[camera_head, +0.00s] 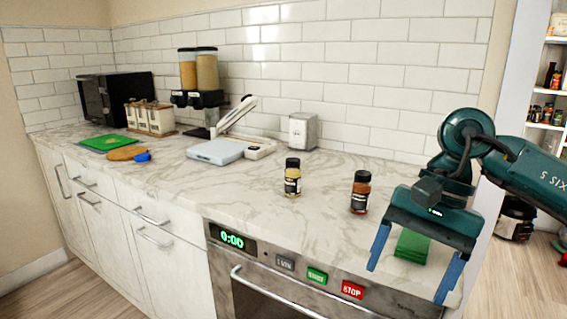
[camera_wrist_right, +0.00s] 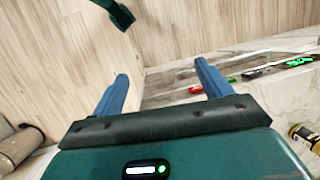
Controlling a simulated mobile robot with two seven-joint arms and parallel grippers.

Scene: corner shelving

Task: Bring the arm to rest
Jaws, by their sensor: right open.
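My right arm (camera_head: 525,168) comes in from the right over the counter's right end. Its gripper (camera_head: 406,285) points down with the two blue fingers wide apart and nothing between them. In the right wrist view the open fingers (camera_wrist_right: 161,70) show wooden floor and the oven front beyond them. My left gripper is not in view.
A brown-red spice jar (camera_head: 360,193) stands just left of the gripper, and a yellowish jar (camera_head: 292,178) farther left. The marble counter (camera_head: 240,190) is clear around them. The oven (camera_head: 290,285) is below. Shelves (camera_head: 550,100) stand at the right.

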